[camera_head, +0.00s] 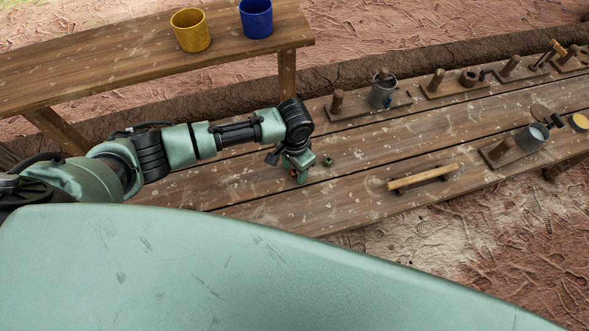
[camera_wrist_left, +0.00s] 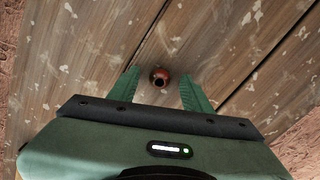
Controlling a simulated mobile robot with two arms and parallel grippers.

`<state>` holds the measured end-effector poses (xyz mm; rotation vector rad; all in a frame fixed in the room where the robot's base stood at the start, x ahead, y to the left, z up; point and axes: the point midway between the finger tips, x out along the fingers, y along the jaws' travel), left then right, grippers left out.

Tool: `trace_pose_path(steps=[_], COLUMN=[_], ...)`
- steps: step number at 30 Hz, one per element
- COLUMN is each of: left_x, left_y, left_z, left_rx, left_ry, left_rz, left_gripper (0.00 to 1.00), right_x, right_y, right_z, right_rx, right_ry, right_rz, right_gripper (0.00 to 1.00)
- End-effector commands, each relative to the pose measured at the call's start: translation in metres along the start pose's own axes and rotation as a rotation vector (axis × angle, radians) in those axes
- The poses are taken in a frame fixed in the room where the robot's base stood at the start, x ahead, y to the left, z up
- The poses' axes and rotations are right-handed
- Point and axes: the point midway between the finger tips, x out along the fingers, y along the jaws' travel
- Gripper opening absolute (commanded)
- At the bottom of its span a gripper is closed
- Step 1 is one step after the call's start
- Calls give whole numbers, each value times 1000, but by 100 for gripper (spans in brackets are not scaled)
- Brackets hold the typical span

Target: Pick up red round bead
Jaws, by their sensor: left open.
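The red round bead (camera_wrist_left: 160,77) lies on the wooden table, its dark hole facing up in the left wrist view. In the head view a small reddish bit of it (camera_head: 293,172) shows at my left gripper. My left gripper (camera_head: 300,175) points down over the table. In the left wrist view its two green fingers (camera_wrist_left: 160,88) are spread, with the bead between them near the fingertips and a gap on each side. A small green bead (camera_head: 328,160) lies just right of the gripper in the head view. My right gripper is not in view.
A wooden bar (camera_head: 423,177) lies on the table to the right. Wooden stands with pegs (camera_head: 368,105) and metal cups line the far side. A yellow cup (camera_head: 190,30) and a blue cup (camera_head: 256,18) stand on a separate bench (camera_head: 120,55) behind.

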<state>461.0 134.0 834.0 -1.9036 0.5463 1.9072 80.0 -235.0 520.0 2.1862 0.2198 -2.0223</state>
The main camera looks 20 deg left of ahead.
Motion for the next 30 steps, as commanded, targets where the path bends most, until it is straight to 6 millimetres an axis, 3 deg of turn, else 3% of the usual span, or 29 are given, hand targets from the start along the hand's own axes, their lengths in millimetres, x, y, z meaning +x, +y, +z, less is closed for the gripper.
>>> trace_pose_path(steps=[3, 7, 12, 13, 23, 30], left_x=[2, 2, 2, 2, 0, -24], left_y=[0, 0, 0, 0, 0, 0], left_z=[0, 0, 0, 0, 0, -1], left_rx=[1, 1, 1, 1, 0, 1], left_ry=[0, 0, 1, 1, 1, 4], left_rz=[0, 0, 0, 0, 0, -1], left_gripper=[49, 49, 2, 0, 0, 0], right_x=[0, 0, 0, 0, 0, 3], right_y=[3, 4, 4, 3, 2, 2], right_z=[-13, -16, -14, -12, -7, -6], right_rx=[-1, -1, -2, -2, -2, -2], right_ry=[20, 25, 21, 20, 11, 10], right_rz=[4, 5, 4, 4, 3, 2], right_gripper=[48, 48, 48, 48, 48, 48])
